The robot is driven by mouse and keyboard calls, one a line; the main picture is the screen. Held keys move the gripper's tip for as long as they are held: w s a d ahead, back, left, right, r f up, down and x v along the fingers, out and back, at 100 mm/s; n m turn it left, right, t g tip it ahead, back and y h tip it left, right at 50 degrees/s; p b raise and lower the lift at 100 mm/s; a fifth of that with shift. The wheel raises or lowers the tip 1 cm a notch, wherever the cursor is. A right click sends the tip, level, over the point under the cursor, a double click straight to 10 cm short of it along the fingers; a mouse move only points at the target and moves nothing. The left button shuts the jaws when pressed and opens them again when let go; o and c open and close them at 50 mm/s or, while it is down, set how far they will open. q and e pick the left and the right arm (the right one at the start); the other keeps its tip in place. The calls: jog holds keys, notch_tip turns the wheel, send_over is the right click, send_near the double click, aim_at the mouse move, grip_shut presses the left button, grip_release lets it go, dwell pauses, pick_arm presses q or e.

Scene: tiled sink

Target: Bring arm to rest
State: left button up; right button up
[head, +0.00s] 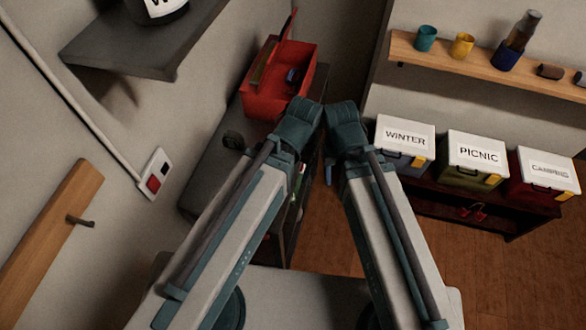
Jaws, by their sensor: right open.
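My two arms come up from the bottom of the head view, with grey links and teal joints. My left arm (232,235) leans up to the right and my right arm (375,225) leans up to the left. Their teal ends sit close together near the middle, in front of the red toolbox. My right gripper is open, and its fingertips are hard to make out here. I cannot see my left gripper's jaws. I see nothing held in either arm.
An open red toolbox (264,101) stands on a dark grey surface. Boxes marked WINTER (404,137), PICNIC (478,152) and CAMPING (548,171) stand on a low dark-red shelf. A wooden wall shelf (480,72) holds cups. A grey shelf (130,50) juts out at upper left. Wooden floor shows at right.

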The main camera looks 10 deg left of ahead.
notch_tip(320, 180, down, 7)
jog(key=b, duration=0.7)
jog(key=shift+f, duration=0.15)
dwell(0.7)
